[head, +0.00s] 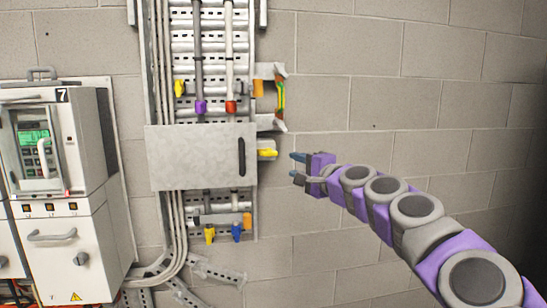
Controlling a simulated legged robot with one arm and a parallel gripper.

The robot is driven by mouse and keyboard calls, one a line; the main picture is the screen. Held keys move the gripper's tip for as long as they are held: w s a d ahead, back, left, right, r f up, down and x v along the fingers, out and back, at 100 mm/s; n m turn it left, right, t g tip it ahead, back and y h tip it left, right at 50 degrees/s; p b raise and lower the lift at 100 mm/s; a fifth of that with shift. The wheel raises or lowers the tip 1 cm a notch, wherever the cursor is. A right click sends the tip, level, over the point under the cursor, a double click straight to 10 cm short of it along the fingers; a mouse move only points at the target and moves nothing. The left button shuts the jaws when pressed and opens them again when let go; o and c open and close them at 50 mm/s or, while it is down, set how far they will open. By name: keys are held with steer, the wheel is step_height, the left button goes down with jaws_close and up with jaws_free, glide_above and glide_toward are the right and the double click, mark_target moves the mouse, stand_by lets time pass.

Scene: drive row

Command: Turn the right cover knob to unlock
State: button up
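A white drive cabinet (65,245) marked 7 stands at the left. Its lower cover has a small dark knob (81,258) at the right and a horizontal handle (51,237) at the upper left. I cannot tell from its small size how the knob is turned. My gripper (297,167) is in the middle of the picture, far right of the knob, pointing left. Its two dark fingertips are apart, with nothing between them. My arm reaches in from the lower right.
A flat grey panel (200,158) with a dark vertical handle sits between the cabinet and my gripper, on a perforated wall rack (213,45). A yellow fitting (267,153) sticks out just left of my fingertips. Conduits (172,230) run beside the cabinet. The block wall (430,60) is otherwise bare.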

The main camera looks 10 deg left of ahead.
mark_target(271, 155)
steer(key=x, duration=0.8)
steer(key=shift+w, duration=0.1)
steer(key=shift+p+x, duration=0.5)
steer(key=shift+x, duration=1.05)
steer(key=shift+w+a, duration=0.25)
steer(key=shift+a, duration=0.25)
steer(key=shift+c, duration=0.3)
steer(key=shift+f, duration=0.1)
jaws_close()
